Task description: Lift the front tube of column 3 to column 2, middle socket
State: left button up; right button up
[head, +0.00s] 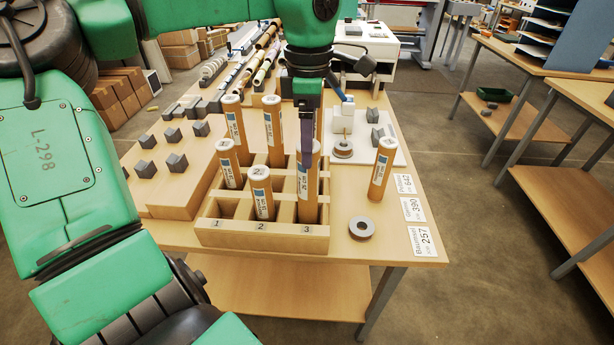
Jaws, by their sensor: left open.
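The wooden rack (208,236) stands on the near table, its columns marked 1, 2 and 3. The front tube of column 3 (308,190), brown with a pale label, stands upright in its socket. My left gripper (308,148) points down at this tube's upper end; it is open, and its dark finger overlaps the tube's top. I cannot tell whether it touches. In column 2, one tube (262,198) stands in front and another (273,125) at the back. The middle socket between them is largely hidden by the front tube. My right gripper is not in view.
Column 1 holds two tubes (230,165), (233,120); its front socket is empty. A loose tube (382,170) stands on the table right of the rack, near a grey ring (362,228). A wooden block with dark holders (175,195) lies left. Label cards (415,210) line the right edge.

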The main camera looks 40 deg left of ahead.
pick_arm(q)
jog(key=p, duration=0.2)
send_over(308, 195)
jog(key=w+a, duration=0.1)
jog(key=w, duration=0.1)
notch_tip(308, 195, down, 6)
jog(key=shift+s+a+f, duration=0.15)
jog(key=shift+a+f, duration=0.1)
jog(key=shift+f, duration=0.25)
jog(key=shift+d+r, duration=0.1)
jog(key=c, duration=1.2)
grip_shut()
